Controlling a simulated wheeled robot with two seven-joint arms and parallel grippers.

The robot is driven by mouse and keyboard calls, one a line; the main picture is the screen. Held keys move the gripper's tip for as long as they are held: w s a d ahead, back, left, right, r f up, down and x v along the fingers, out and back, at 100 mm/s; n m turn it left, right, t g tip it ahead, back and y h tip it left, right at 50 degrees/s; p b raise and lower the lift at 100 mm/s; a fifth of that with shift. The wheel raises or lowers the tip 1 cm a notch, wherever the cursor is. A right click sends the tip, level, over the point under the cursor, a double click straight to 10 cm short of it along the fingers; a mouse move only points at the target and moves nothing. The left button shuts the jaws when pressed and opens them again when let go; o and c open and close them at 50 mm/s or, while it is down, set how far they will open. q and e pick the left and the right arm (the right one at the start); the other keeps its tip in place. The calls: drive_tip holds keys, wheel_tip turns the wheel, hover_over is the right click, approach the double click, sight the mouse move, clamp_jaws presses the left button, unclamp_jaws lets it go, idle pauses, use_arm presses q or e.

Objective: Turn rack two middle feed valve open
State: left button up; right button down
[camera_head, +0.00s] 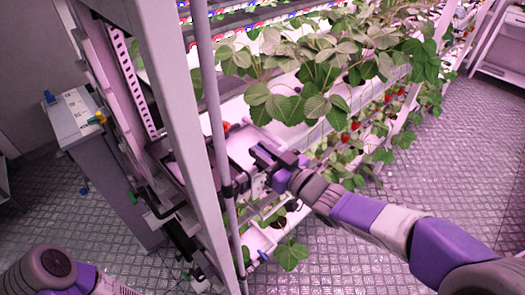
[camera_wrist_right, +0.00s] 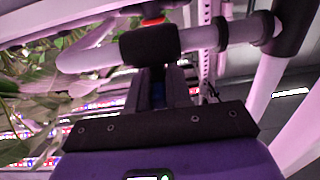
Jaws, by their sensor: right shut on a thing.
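My right gripper (camera_head: 264,160) reaches in from the right to the rack's end, at the pipework beside the upright grey pipe (camera_head: 212,110). In the right wrist view its dark fingers (camera_wrist_right: 160,88) are shut at a black valve fitting (camera_wrist_right: 150,45) on a pale horizontal pipe (camera_wrist_right: 205,38). A red-orange part (camera_wrist_right: 152,17) shows just beyond the fitting. The fingers hide most of the valve handle, so its angle cannot be told. A small red part (camera_head: 226,127) also shows near the upright pipe in the head view. My left arm is at the lower left; its gripper is out of frame.
The pale rack post (camera_head: 170,90) stands close left of the pipes. Strawberry plants (camera_head: 310,80) hang over the rack above and beside my right arm. A grey cabinet (camera_head: 110,170) stands at left. The metal floor (camera_head: 440,170) is clear at right.

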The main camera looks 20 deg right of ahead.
drive_tip(key=n+g+y+p, duration=0.3)
drive_tip(key=y, duration=0.1)
drive_tip(key=n+g+y+p, duration=0.3)
drive_tip(key=y+p, duration=0.1)
drive_tip(key=shift+w+d+r, duration=0.1)
drive_tip(key=shift+r, duration=0.05)
drive_tip(key=n+g+y+p, duration=0.2)
drive_tip(key=n+g+p, duration=0.1)
drive_tip(key=shift+g, duration=0.3)
drive_tip(key=n+g+y+p, duration=0.1)
drive_tip(key=n+g, duration=0.1)
drive_tip(key=g, duration=0.1)
drive_tip(key=n+g+p, duration=0.2)
drive_tip(key=g, duration=0.1)
drive_tip(key=shift+n+g+y, duration=0.3)
drive_tip(key=shift+g+y, duration=0.1)
drive_tip(key=shift+n+g+h+p, duration=0.2)
drive_tip(key=shift+n+g+p, duration=0.35)
drive_tip(key=shift+n+g, duration=0.75)
drive_tip(key=shift+n+g+h+p, duration=0.2)
drive_tip(key=shift+n+g+p, duration=0.45)
drive_tip(key=shift+g, duration=1.15)
drive_tip(key=shift+r+n+g, duration=0.1)
drive_tip(key=shift+n+g, duration=0.2)
drive_tip(key=shift+n, duration=0.05)
drive_tip(key=c, duration=1.1)
unclamp_jaws()
drive_tip(key=shift+c, duration=0.2)
drive_tip(key=shift+f, duration=0.2)
